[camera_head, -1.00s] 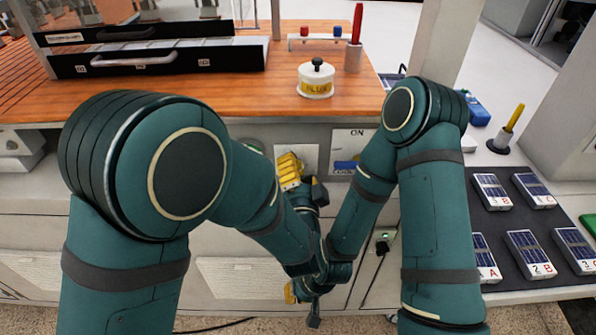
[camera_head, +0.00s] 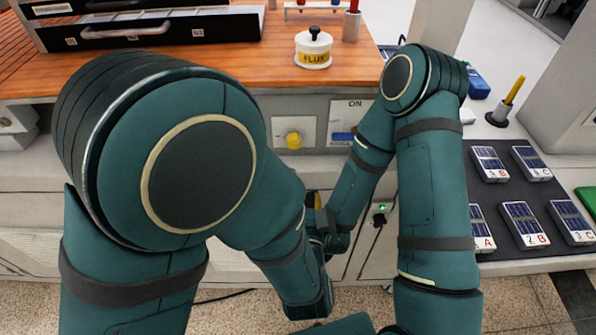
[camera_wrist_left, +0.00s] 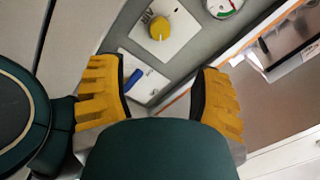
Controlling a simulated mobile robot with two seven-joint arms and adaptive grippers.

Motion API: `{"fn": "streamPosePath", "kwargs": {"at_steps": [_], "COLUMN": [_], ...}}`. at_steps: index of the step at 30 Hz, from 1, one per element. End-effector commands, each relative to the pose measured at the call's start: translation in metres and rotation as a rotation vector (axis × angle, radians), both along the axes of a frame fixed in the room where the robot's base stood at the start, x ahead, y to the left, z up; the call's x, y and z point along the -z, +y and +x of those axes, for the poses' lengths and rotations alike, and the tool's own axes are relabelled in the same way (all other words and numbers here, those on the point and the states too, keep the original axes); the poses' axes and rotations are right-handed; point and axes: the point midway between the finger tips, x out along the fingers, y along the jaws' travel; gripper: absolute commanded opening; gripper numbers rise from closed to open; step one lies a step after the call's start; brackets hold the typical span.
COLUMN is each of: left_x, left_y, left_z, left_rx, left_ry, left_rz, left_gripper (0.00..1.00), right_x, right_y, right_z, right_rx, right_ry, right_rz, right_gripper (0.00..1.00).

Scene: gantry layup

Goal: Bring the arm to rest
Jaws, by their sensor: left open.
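My left gripper (camera_wrist_left: 162,92) is open in the left wrist view. Its two yellow fingers stand wide apart with nothing between them. A grey panel with a yellow knob (camera_wrist_left: 159,28) and a blue switch (camera_wrist_left: 134,80) shows beyond the fingers. In the head view my left arm (camera_head: 200,170) is bent in the foreground and its gripper is not clearly visible. My right arm (camera_head: 437,200) bends down toward the middle. A small yellow part shows between the arms, but I cannot tell which gripper it belongs to. The right gripper cannot be made out.
The wooden bench top (camera_head: 200,72) carries a white flux pot (camera_head: 314,50) and a black drawer unit (camera_head: 150,37). The yellow knob (camera_head: 293,140) is on the bench front. A dark mat (camera_head: 508,195) at right holds several labelled devices. Open floor (camera_head: 520,300) shows at the lower right.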

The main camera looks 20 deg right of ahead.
Motion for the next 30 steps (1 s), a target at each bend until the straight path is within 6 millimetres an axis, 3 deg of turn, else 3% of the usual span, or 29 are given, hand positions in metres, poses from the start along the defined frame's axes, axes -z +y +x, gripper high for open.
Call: {"fn": "streamPosePath", "kwargs": {"at_steps": [20, 23, 30], "left_x": [0.005, 0.024, 0.113], "left_y": [0.004, 0.015, 0.068], "left_z": [0.001, 0.014, 0.051], "left_rx": [-0.003, -0.012, -0.093], "left_ry": [0.026, 0.118, 0.562], "left_rz": [-0.011, -0.059, -0.325], "left_gripper": [0.65, 0.65, 0.65], "right_x": [0.0, 0.0, 0.0], "right_y": [0.0, 0.0, 0.0], "right_z": [0.0, 0.0, 0.0], "right_rx": [0.0, 0.0, 0.0], "right_ry": [0.0, 0.0, 0.0], "right_rz": [0.0, 0.0, 0.0], "right_gripper": [0.0, 0.0, 0.0]}}
